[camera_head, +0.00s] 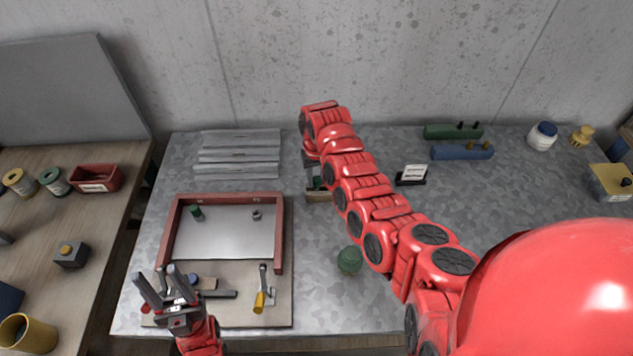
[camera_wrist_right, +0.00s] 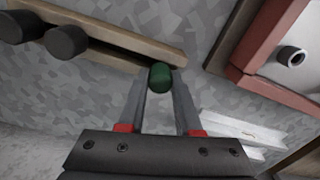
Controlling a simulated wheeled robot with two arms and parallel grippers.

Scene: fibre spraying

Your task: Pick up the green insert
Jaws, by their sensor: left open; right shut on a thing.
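The green insert (camera_wrist_right: 160,77) is a small dark green cylinder. In the right wrist view it sits between the fingertips of my right gripper (camera_wrist_right: 160,88), which is shut on it. Behind it is a wooden strip (camera_wrist_right: 110,33) holding dark pegs; whether the insert is clear of the strip I cannot tell. In the head view my right gripper (camera_head: 313,179) points down at the small wooden strip (camera_head: 319,197), partly hidden by my arm. My left gripper (camera_head: 166,287) is open and empty over the front left of the board.
A red-framed tray (camera_head: 225,240) holds another green cylinder (camera_head: 196,212) and a metal nut (camera_head: 257,215). A yellow-handled clamp (camera_head: 260,298) is in front. A green knob (camera_head: 349,260) stands near my right arm. Metal strips (camera_head: 238,155) lie behind the tray.

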